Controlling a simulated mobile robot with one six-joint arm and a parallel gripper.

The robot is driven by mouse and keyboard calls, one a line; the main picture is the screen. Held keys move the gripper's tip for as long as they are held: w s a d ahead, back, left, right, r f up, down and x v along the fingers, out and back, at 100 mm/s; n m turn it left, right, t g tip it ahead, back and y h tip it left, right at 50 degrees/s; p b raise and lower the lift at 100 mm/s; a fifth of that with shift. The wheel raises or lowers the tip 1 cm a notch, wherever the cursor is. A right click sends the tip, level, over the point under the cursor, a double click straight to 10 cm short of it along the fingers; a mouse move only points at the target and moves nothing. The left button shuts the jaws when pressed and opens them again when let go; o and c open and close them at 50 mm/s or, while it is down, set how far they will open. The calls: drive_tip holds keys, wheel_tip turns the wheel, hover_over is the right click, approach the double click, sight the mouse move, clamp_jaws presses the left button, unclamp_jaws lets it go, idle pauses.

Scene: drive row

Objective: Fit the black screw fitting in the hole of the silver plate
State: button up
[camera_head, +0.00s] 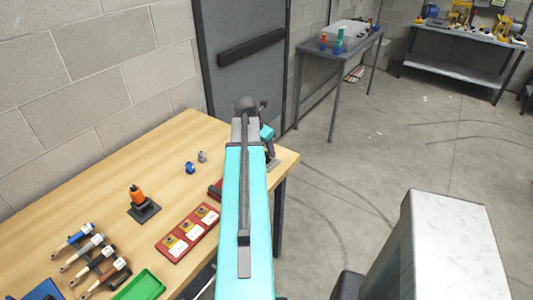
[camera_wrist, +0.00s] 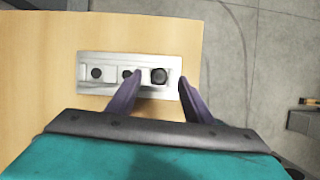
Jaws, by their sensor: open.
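The silver plate (camera_wrist: 111,90) lies near the right edge of the wooden table in the wrist view. It has a row of three spots: two dark round holes in pale squares at left and middle, and a larger black round piece, which looks like the black screw fitting (camera_wrist: 159,76), at the right. From above I cannot tell how deep the fitting sits. My gripper (camera_wrist: 159,77) is open, its purple fingers on either side of the fitting, with gaps visible. The left finger partly covers the middle hole.
On the wooden table (camera_head: 110,180) are a red board (camera_head: 188,232), a black stand with an orange tool (camera_head: 138,195), small blue (camera_head: 190,168) and grey (camera_head: 202,156) parts, several brush-like tools and a green tray (camera_head: 142,286).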

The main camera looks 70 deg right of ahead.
drive_tip(key=b+v, duration=0.1)
drive_tip(key=v, duration=0.8)
drive_tip(key=shift+r+b, duration=0.3)
drive_tip(key=shift+b, duration=0.05)
drive_tip(key=shift+a, duration=0.1)
idle(0.6)
